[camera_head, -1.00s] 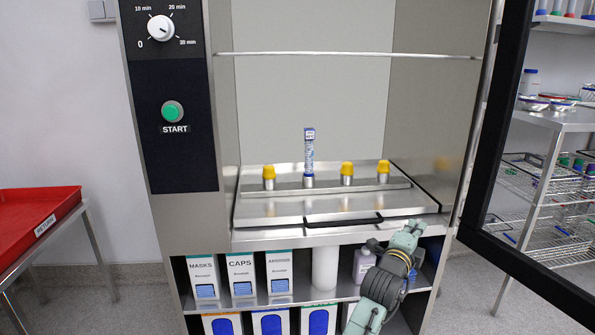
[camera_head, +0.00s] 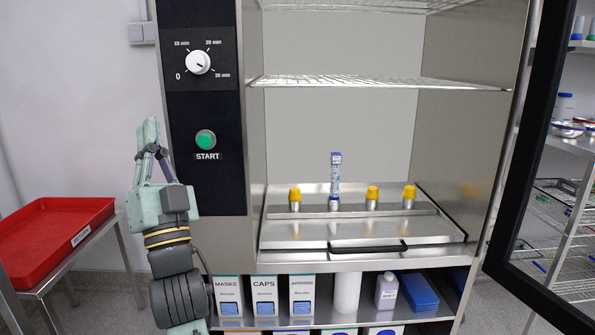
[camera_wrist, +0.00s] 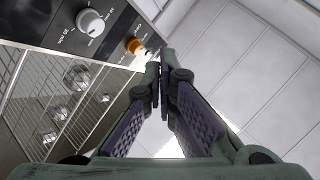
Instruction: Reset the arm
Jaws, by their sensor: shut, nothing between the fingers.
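My gripper (camera_head: 150,130) is at the left in the head view, upright with its fingers pointing up. It stands in front of the left edge of the washer's control panel (camera_head: 203,175), away from the open chamber. Its fingers are shut with nothing between them. In the wrist view, the two fingertips (camera_wrist: 160,58) meet near the centre, with the ceiling and a panel with a knob beyond them.
The open washer holds a tray (camera_head: 300,232) with yellow-capped posts and a blue-labelled tube (camera_head: 335,178). Its glass door (camera_head: 540,180) stands open at right. A red return tray (camera_head: 50,235) sits on a stand at left.

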